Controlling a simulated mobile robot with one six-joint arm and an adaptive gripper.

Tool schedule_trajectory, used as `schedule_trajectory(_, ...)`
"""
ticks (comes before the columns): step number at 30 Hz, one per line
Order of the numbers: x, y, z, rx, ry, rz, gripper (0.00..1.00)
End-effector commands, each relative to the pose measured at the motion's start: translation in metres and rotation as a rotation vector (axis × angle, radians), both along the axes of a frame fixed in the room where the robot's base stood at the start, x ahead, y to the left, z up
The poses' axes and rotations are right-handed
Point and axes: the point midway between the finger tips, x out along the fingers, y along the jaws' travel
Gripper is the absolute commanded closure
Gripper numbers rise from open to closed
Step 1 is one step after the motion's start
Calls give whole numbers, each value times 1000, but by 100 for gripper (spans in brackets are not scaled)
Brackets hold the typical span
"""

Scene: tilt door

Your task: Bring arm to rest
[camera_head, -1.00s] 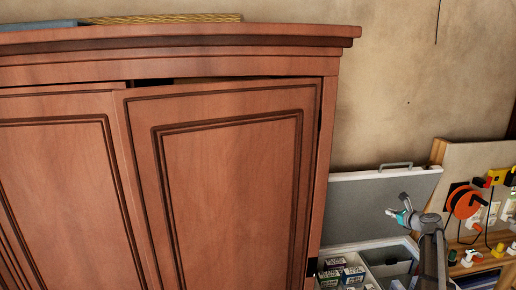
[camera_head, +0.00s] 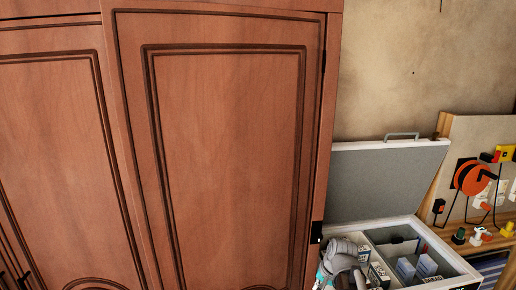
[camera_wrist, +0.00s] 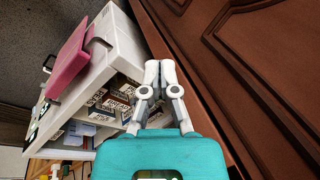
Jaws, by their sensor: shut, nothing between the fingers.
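My gripper (camera_wrist: 159,68) is shut and empty in the wrist view, its two pale fingers together in front of the teal wrist body. The fingers point along the brown cabinet front, and I cannot tell the exact gap to it. In the head view my folded arm is low, beside the cabinet's right edge and over the left part of an open box; the fingertips there are hidden or out of frame. The right cabinet door (camera_head: 225,150) fills the middle of the head view.
The white-rimmed open box (camera_head: 440,253) holds several small packs, and its grey lid (camera_head: 385,180) stands raised. The wrist view shows a pink panel (camera_wrist: 72,58) with a dark handle. A tool board with an orange reel (camera_head: 471,177) stands at the right.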

Motion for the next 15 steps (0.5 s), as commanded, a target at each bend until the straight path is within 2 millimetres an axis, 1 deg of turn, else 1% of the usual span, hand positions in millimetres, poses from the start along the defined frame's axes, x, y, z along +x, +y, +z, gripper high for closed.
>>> schedule_trajectory(1, -23, 10, -21, -52, 18, 90, 100)
schedule_trajectory(3, -44, 16, -33, -120, 45, 203, 100)
schedule_trajectory(6, -67, 22, -46, -195, 79, 334, 100)
schedule_trajectory(10, -84, 24, -54, -253, 110, 438, 100)
schedule_trajectory(15, -90, 24, -55, -276, 124, 482, 100)
